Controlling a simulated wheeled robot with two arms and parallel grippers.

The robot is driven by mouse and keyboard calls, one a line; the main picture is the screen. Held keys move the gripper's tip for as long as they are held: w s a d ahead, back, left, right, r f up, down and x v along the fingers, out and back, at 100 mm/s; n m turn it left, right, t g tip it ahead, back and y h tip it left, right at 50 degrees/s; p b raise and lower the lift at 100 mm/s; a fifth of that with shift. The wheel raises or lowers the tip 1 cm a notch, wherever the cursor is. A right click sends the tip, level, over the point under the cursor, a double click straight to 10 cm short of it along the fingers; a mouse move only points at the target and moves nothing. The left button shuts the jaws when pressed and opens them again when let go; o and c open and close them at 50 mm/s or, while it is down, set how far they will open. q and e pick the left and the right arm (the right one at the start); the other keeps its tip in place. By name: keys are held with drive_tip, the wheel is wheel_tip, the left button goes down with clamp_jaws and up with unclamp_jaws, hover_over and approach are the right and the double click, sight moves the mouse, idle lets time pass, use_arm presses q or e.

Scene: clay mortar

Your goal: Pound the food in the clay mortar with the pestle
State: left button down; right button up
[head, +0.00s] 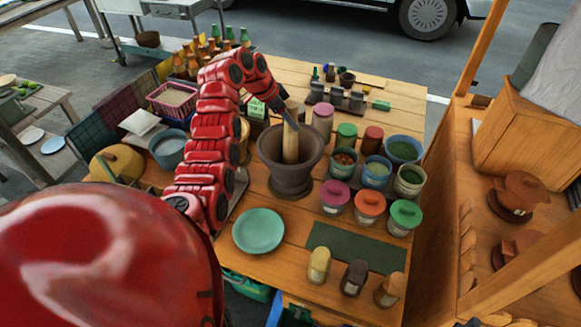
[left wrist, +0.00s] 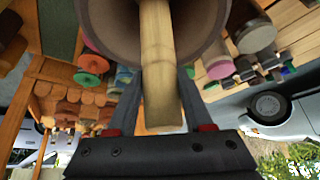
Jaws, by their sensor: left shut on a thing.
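The brown clay mortar (head: 290,172) stands upright on the wooden table. The tan wooden pestle (head: 291,140) stands in it nearly upright, its lower end inside the mortar. My left gripper (head: 278,106), on the red arm, is shut on the pestle near its top. In the left wrist view the pestle (left wrist: 158,60) runs between the two fingers (left wrist: 160,105) into the mortar (left wrist: 105,25). The mortar's inside bottom and any food in it are hidden. My right gripper is not in view.
A teal plate (head: 259,231) lies in front of the mortar. Several lidded jars and bowls, such as the pink-lidded jar (head: 335,196), crowd its right side. A dark green mat (head: 356,247) lies at the front right. A grey-blue bowl (head: 169,147) stands left of my arm.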

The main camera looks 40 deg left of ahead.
sight(290, 131)
use_arm(q)
drive_tip(key=shift+r, duration=0.4)
drive_tip(key=shift+f, duration=0.1)
wheel_tip(290, 131, down, 6)
drive_tip(key=b, duration=0.5)
drive_tip(key=shift+r+p, duration=0.3)
drive_tip(key=shift+r, duration=0.05)
drive_tip(key=shift+f, duration=0.1)
